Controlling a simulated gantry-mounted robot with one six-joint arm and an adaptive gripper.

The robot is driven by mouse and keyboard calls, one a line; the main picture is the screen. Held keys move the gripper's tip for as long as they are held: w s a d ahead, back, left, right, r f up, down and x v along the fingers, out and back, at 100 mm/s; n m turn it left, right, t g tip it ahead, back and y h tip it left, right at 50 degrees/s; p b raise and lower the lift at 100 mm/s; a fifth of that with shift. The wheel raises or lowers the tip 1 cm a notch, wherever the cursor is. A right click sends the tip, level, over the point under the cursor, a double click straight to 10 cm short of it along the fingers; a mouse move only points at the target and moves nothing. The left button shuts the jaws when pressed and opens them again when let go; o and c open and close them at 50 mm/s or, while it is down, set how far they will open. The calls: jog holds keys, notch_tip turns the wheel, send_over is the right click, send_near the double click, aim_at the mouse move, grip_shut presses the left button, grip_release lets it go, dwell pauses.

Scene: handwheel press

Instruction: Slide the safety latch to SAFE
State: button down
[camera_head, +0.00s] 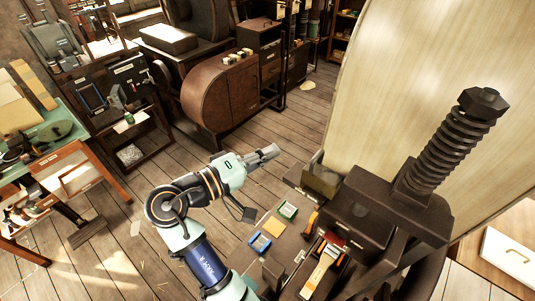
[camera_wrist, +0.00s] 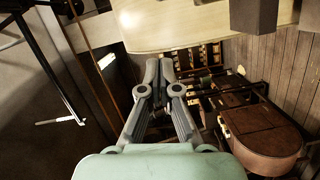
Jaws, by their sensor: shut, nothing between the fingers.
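The dark press stands at the right of the head view, with its threaded screw (camera_head: 450,145) rising from a heavy block (camera_head: 362,215). On and beside its base are an orange-and-cream part (camera_head: 323,266), a red part (camera_head: 334,238), a green block (camera_head: 288,211) and a blue block (camera_head: 260,243). I cannot tell which part is the safety latch, and no SAFE mark is readable. My gripper (camera_head: 271,151) is shut and empty, up and left of the press block, apart from it. In the wrist view my gripper (camera_wrist: 159,66) shows with its fingers together, touching nothing.
A rounded brown cabinet (camera_head: 222,92) stands behind my gripper and also shows in the wrist view (camera_wrist: 265,140). A pale curved panel (camera_head: 400,70) rises behind the press. A yellow piece (camera_head: 274,226) lies near the colored blocks. Open wooden floor (camera_head: 120,250) is at left.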

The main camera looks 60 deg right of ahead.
aim_at(323, 172)
jog(key=s+d+f+p, duration=0.1)
jog(key=s+d+p, duration=0.1)
jog(key=s+d, duration=0.3)
jog(key=shift+s+d, duration=0.15)
jog(key=shift+s, duration=0.4)
